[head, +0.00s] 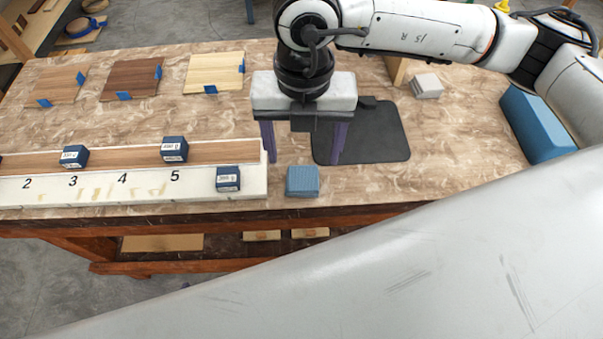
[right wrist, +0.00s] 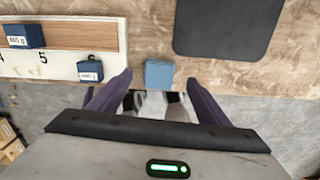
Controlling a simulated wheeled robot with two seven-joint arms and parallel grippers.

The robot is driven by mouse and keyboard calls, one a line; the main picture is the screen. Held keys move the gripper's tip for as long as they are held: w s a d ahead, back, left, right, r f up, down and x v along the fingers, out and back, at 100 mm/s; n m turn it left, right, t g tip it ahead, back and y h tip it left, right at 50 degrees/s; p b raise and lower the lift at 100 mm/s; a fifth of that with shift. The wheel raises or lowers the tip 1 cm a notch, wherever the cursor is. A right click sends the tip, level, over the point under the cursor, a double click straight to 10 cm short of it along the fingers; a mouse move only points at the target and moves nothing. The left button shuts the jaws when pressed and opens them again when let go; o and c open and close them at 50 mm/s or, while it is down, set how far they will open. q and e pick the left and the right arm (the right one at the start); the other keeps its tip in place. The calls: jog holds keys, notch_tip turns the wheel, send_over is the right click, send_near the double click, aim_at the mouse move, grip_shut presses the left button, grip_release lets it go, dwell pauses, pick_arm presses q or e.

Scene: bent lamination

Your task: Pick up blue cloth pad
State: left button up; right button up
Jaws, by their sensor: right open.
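The blue cloth pad (head: 303,181) is a small light-blue block on the table near its front edge, just right of the numbered white board's end. It also shows in the right wrist view (right wrist: 159,73), at the table edge, between and beyond the two fingertips. My right gripper (head: 302,158) is open and empty, with its purple fingers pointing down behind the pad in the head view. The fingers also show in the right wrist view (right wrist: 158,82). They appear apart from the pad. My left gripper is not in view.
The numbered board (head: 150,190) with a wood strip carries dark-blue labelled weights, one (head: 228,178) close left of the pad. A black mat (head: 385,135) lies behind right. A larger blue block (head: 536,125) stands at the right. Wood samples (head: 132,77) lie at the back left.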

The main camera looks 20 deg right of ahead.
aim_at(302, 171)
notch_tip(302, 171, down, 5)
jog(key=shift+f+p, duration=0.1)
jog(key=shift+p, duration=0.4)
jog(key=shift+a+f, duration=0.1)
jog(key=shift+f, duration=0.05)
jog(key=c, duration=1.1)
jog(key=shift+r, duration=0.25)
jog(key=shift+c, duration=0.2)
notch_tip(302, 171, up, 10)
jog(key=shift+f+b, duration=0.2)
jog(key=shift+b, duration=0.25)
jog(key=o, duration=0.5)
jog(key=shift+c, duration=0.2)
jog(key=c, duration=0.4)
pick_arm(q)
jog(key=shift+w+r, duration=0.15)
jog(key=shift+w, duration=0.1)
pick_arm(e)
jog(key=shift+o, duration=0.2)
